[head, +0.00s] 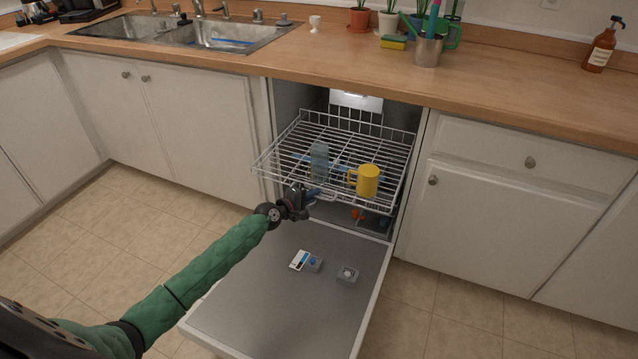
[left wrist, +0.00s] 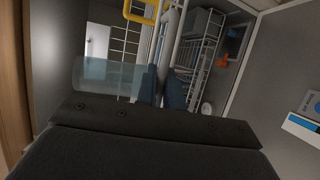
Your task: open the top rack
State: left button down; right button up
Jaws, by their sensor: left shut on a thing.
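The white wire top rack (head: 262,160) of the dishwasher is slid out over the lowered door (head: 290,290). A clear bluish glass (head: 319,160) and a yellow mug (head: 367,181) stand on it. My left gripper (head: 311,193) is at the rack's front edge, shut on the front rail. In the left wrist view, the bluish fingertips (left wrist: 172,92) close around a pale bar of the rack (left wrist: 170,45). The glass (left wrist: 105,75) and part of the mug (left wrist: 143,12) show beyond. My right gripper is not in view.
The dishwasher sits under a wooden counter (head: 480,90), with white cabinets (head: 505,210) beside it. Below the top rack an orange thing (head: 357,214) shows. The tiled floor to the right is clear.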

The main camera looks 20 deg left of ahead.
pick_arm(q)
jog(key=s+p, duration=0.1)
jog(key=s, duration=0.8)
jog(key=shift+s+a+p, duration=0.15)
jog(key=shift+a+p, duration=0.05)
jog(key=shift+p, duration=0.15)
jog(key=c, duration=1.8)
grip_release()
jog(key=v, duration=0.7)
jog(key=shift+s+a+b, duration=0.15)
jog(key=shift+s+b, duration=0.15)
jog(key=shift+b, duration=0.1)
